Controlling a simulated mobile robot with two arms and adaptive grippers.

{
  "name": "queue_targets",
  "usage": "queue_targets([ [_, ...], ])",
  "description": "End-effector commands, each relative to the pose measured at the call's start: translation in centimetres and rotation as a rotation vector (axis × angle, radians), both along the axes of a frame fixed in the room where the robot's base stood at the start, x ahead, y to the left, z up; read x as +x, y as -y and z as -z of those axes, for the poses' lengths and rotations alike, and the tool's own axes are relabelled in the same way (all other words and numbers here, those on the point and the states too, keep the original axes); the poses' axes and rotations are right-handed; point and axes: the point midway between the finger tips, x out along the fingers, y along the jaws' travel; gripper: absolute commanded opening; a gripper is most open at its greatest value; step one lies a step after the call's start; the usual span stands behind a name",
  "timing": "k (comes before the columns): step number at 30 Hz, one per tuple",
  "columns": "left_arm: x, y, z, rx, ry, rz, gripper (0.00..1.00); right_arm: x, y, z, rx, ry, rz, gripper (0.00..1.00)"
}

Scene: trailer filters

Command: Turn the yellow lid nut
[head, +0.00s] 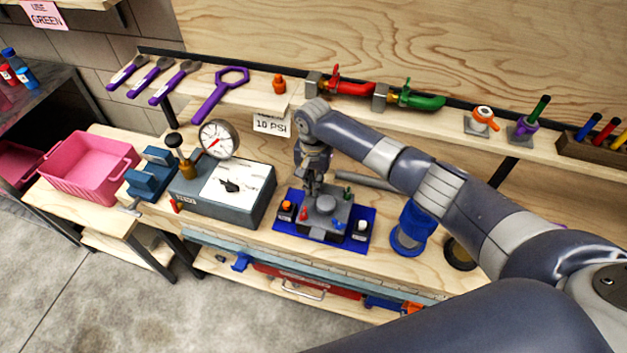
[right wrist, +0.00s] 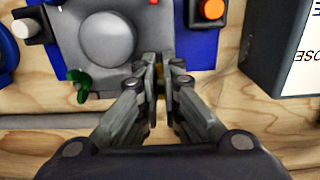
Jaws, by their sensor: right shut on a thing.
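My right gripper (head: 312,186) reaches down at the back left corner of a grey filter housing (head: 322,221) with a round lid (head: 325,204). In the right wrist view its fingers (right wrist: 161,76) are closed around the yellow lid nut (right wrist: 160,67), of which only a small bit shows between them. In the head view the gripper hides this nut. A red nut (head: 304,213), a blue nut (head: 337,225) and a green nut (head: 347,193) sit at the housing's other corners. My left gripper is not in view.
The housing stands on a blue mat (head: 335,239) with an orange button (head: 286,206) and a white button (head: 361,226). A grey gauge box (head: 225,205) is to the left. A blue cylinder (head: 412,226) stands to the right. Purple wrenches (head: 219,94) lie on the back shelf.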

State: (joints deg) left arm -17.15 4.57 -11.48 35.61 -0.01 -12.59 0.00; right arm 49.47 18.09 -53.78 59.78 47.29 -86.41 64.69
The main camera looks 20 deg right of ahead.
Motion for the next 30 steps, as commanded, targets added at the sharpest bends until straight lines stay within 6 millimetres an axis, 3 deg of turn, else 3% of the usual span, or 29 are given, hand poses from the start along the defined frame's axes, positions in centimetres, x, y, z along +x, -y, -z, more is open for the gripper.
queue_targets([
  [2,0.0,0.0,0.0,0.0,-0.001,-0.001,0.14,0.1,0.0,0.0,-0.001,0.002,-0.001,0.0],
  [6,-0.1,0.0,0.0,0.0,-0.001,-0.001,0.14,0.1,0.1,0.0,-0.001,0.002,-0.002,0.26],
  [17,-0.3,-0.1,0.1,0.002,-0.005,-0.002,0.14,0.1,0.0,-0.3,0.0,0.002,-0.003,0.26],
  [23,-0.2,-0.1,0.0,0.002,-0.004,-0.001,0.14,0.1,0.0,-3.0,0.001,0.006,-0.004,0.26],
  [30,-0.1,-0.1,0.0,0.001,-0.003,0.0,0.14,0.2,0.0,-8.2,0.001,0.006,-0.003,0.26],
])
